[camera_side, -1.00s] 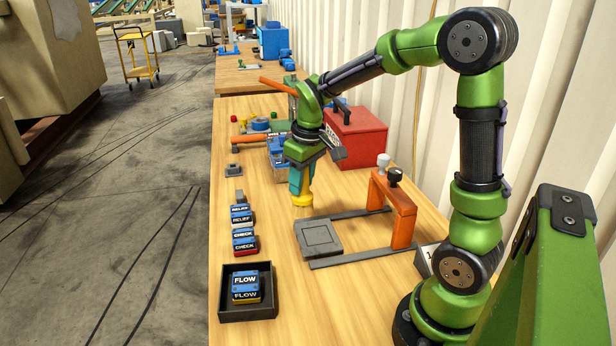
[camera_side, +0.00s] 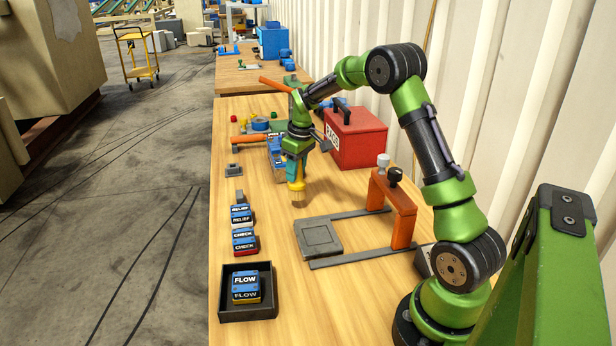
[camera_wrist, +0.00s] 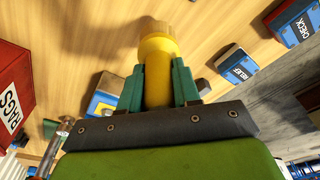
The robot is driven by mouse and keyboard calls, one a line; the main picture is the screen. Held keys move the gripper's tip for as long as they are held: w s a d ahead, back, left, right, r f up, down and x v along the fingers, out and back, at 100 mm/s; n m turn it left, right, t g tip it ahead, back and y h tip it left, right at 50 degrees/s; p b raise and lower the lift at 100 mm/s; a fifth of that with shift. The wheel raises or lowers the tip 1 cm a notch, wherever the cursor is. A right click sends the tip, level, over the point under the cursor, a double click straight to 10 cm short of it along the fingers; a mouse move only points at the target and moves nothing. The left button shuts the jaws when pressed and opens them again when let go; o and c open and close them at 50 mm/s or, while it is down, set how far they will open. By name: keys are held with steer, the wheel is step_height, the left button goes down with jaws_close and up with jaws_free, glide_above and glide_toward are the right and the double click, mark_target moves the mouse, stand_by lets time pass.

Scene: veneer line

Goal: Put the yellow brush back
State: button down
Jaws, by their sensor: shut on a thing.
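The yellow brush (camera_side: 297,186) is in my gripper (camera_side: 295,169), bristles down, over the wooden bench. I cannot tell how large the gap below the bristles is. In the wrist view the yellow brush (camera_wrist: 158,52) stands between the two green fingers of my gripper (camera_wrist: 158,84), which are shut on its handle. The upper part of the handle is hidden by the gripper.
A blue labelled container (camera_side: 275,151) is just behind my gripper, partly hidden. A red box (camera_side: 356,138) stands at right, and an orange frame (camera_side: 402,212) with a grey plate (camera_side: 318,238) in front. Labelled blocks (camera_side: 242,215) and a black tray (camera_side: 226,308) line the left edge.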

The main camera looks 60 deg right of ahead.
steer(key=shift+w+d, duration=0.35)
steer(key=shift+w, duration=0.45)
steer(key=shift+f, duration=1.85)
steer(key=c, duration=0.8)
jaws_free()
steer(key=shift+f, duration=0.15)
